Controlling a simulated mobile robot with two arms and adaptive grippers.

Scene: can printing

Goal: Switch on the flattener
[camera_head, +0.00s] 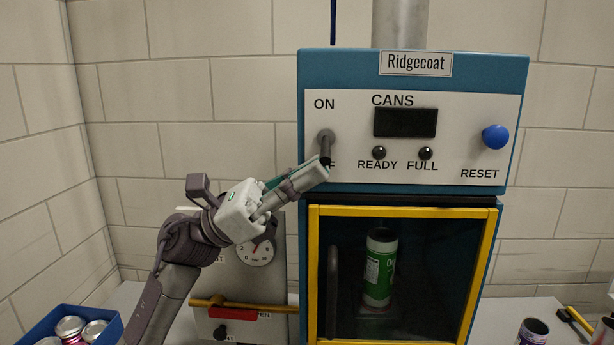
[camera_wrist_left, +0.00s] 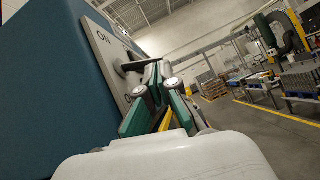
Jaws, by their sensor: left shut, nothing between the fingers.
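The blue flattener housing, labelled Ridgecoat (camera_head: 320,72), has a grey toggle switch (camera_head: 326,146) on its white panel, between ON above and a partly covered OFF below. The lever points down toward OFF. My left gripper (camera_head: 324,168) is shut and empty, its fingertips at the lever's lower end. In the left wrist view the switch (camera_wrist_left: 133,66) shows just beyond the shut green-padded fingers (camera_wrist_left: 158,92); whether they touch it I cannot tell. My right gripper is not in view.
Below the panel, a yellow-framed door (camera_head: 402,212) closes a chamber holding a green can (camera_head: 380,268). A blue reset knob (camera_head: 495,136) is at the panel's right. A gauge unit (camera_head: 279,270) stands behind my left arm. A blue crate of cans (camera_head: 110,330) is at lower left.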

